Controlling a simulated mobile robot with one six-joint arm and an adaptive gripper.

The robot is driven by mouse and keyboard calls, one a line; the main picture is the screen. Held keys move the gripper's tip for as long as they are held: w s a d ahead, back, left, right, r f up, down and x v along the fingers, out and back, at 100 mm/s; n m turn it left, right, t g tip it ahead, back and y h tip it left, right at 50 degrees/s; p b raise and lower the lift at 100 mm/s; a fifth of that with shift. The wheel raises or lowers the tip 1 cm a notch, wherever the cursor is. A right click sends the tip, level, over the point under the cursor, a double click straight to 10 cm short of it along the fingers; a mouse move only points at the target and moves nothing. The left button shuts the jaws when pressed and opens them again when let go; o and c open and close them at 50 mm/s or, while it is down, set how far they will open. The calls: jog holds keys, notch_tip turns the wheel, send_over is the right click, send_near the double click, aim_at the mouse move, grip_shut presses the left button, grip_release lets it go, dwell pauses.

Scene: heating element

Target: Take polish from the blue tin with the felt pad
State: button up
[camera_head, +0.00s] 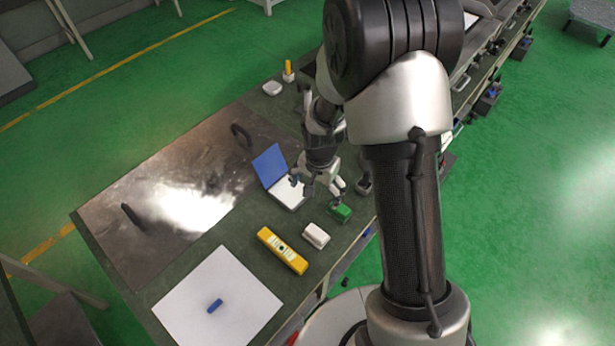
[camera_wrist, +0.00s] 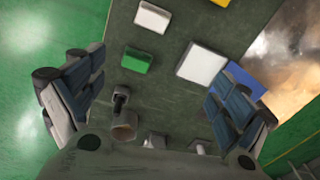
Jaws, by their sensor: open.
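The blue tin (camera_head: 270,163) stands open on the bench, its blue lid raised at the back and its inside white. In the wrist view its white inside (camera_wrist: 201,64) lies just beside my right-hand finger, which partly covers the blue lid (camera_wrist: 246,82). A green block (camera_head: 340,213) and a white block (camera_head: 316,235) lie nearby; I cannot tell which, if either, is the felt pad. The wrist view also shows the green block (camera_wrist: 137,60) and the white block (camera_wrist: 152,17). My gripper (camera_head: 322,186) is open and empty above the bench, close to the tin and green block.
A yellow level (camera_head: 282,250) lies in front of the white block. A white sheet (camera_head: 240,305) with a small blue piece (camera_head: 215,306) is at the front. A metal plate (camera_head: 165,235) with two dark handles covers the left. A dark-handled tool (camera_wrist: 119,100) stands beneath my gripper.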

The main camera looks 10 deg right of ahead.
jog(key=m+p, duration=0.1)
jog(key=m, duration=0.1)
send_over(317, 232)
notch_tip(317, 232, down, 10)
jog(key=f, duration=0.1)
jog(key=shift+g, duration=0.4)
jog(key=f+b, duration=0.1)
jog(key=f, duration=0.2)
jog(key=f+b, duration=0.1)
jog(key=f, duration=0.3)
jog(key=f+b, duration=0.1)
jog(key=f, duration=0.2)
jog(key=shift+s+a+f, duration=0.25)
jog(key=shift+a+f, duration=0.05)
jog(key=shift+w+d+f+b, duration=0.15)
jog(key=shift+f+b, duration=0.4)
jog(key=shift+f, duration=0.9)
jog(key=shift+w+d+f+b, duration=0.15)
jog(key=shift+f+b, duration=0.35)
jog(key=shift+f, duration=0.95)
jog(key=shift+r, duration=0.1)
jog(key=c, duration=1.2)
jog(key=shift+o, duration=0.2)
jog(key=shift+r, duration=0.1)
notch_tip(317, 232, up, 20)
jog(key=p, duration=0.5)
